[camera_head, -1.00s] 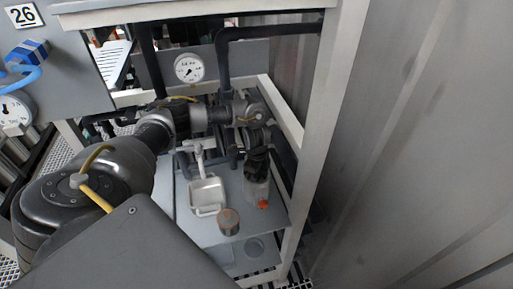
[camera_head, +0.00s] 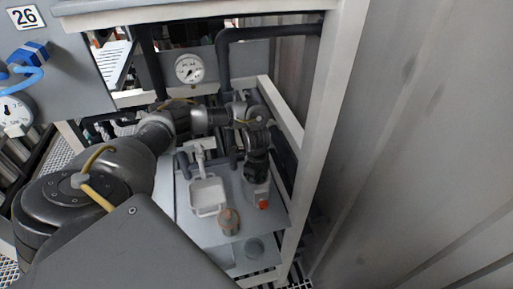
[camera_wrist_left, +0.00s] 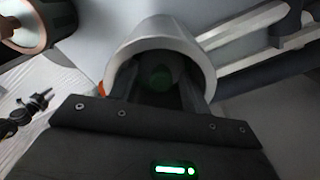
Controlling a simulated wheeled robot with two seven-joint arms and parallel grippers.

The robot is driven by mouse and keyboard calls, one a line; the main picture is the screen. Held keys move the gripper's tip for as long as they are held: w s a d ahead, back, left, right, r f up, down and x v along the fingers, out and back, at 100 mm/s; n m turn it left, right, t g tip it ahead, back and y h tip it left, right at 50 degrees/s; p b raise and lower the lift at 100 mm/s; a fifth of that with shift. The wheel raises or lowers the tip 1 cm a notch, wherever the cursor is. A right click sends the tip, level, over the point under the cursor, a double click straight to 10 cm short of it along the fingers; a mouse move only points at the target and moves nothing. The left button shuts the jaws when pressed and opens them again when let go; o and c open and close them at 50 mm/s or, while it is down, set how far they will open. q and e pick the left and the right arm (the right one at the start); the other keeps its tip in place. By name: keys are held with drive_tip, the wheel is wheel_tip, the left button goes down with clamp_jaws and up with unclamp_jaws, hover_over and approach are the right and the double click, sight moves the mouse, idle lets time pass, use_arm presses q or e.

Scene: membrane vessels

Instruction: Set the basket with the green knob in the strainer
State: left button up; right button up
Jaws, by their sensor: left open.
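In the left wrist view a pale round vessel (camera_wrist_left: 203,58) stands with its mouth toward me. The basket's round green knob (camera_wrist_left: 162,78) shows dimly inside it; the basket's body is hidden. My left gripper (camera_wrist_left: 161,92) is open, its dark fingers reaching into the mouth on either side of the knob. I cannot tell whether they touch it. In the head view my left gripper (camera_head: 257,172) points down over the grey vessel (camera_head: 254,190), hiding its top. I cannot tell for certain which vessel is the strainer.
A white square tray (camera_head: 221,197) stands left of the gripper. A small brown-grey round vessel (camera_head: 229,225) stands in front of it. An orange part (camera_head: 263,205) sits at the grey vessel's foot. Frame posts (camera_head: 318,130) close in the right side; pipes and a gauge (camera_head: 188,69) stand behind.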

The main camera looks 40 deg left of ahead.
use_arm(q)
wheel_tip(320, 180, up, 11)
drive_tip(key=p, duration=0.1)
idle(0.5)
drive_tip(key=shift+f, duration=0.1)
idle(0.6)
